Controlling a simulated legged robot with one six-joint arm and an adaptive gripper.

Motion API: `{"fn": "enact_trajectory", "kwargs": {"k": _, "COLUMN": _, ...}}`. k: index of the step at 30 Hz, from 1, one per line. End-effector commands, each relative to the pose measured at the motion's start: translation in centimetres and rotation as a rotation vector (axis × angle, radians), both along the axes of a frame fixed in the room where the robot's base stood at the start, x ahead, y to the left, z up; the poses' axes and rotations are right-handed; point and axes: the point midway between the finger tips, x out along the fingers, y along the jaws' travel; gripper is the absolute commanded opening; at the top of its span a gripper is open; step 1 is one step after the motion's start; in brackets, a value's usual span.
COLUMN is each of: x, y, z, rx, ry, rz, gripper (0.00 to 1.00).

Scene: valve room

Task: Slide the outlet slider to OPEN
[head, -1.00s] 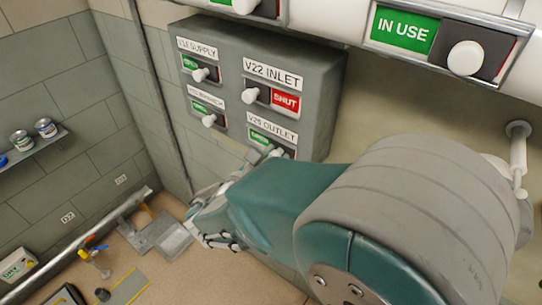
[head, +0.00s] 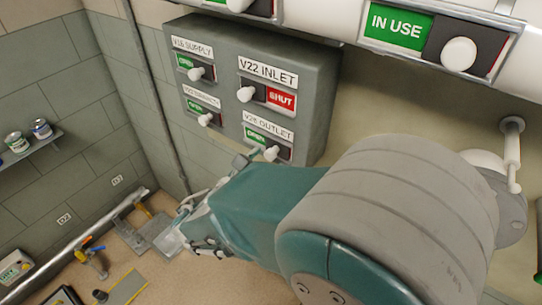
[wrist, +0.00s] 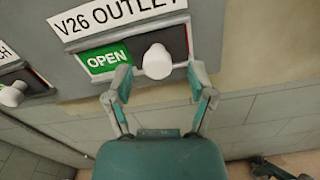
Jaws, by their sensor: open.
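The V26 OUTLET slider (head: 267,142) is at the lower right of the grey valve panel (head: 322,110). Its white knob (wrist: 157,61) sits right of a green OPEN plate (wrist: 104,62) in the wrist view, with a dark slot beyond it to the right. My gripper (wrist: 160,80) is open, one finger on each side below the knob, with the fingertips near it. I cannot tell whether either finger touches the knob. In the head view my arm covers part of the gripper.
V22 INLET (head: 267,82) above shows red SHUT with its knob at left. Two other sliders, V18 SUPPLY (head: 193,62) and one below it, show green OPEN. A white pipe with an IN USE slider (head: 398,22) runs above. A shelf with cans (head: 30,140) is at left.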

Motion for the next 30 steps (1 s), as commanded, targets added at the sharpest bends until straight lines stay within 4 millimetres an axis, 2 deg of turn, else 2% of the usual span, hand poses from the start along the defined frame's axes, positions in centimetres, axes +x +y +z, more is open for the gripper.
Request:
{"fn": "enact_trajectory", "kwargs": {"k": 9, "x": -5.6, "y": 2.9, "z": 0.1, "rx": 0.004, "ry": 0.0, "rz": 0.005, "gripper": 0.71}}
{"fn": "enact_trajectory", "kwargs": {"k": 15, "x": -8.1, "y": 4.3, "z": 0.0, "rx": 0.003, "ry": 0.001, "rz": 0.003, "gripper": 0.71}}
{"fn": "enact_trajectory", "kwargs": {"k": 21, "x": -9.0, "y": 4.7, "z": 0.0, "rx": 0.003, "ry": 0.001, "rz": -0.001, "gripper": 0.71}}
{"fn": "enact_trajectory", "kwargs": {"k": 30, "x": -8.9, "y": 4.6, "z": 0.0, "rx": 0.004, "ry": 0.0, "rz": -0.002, "gripper": 0.71}}
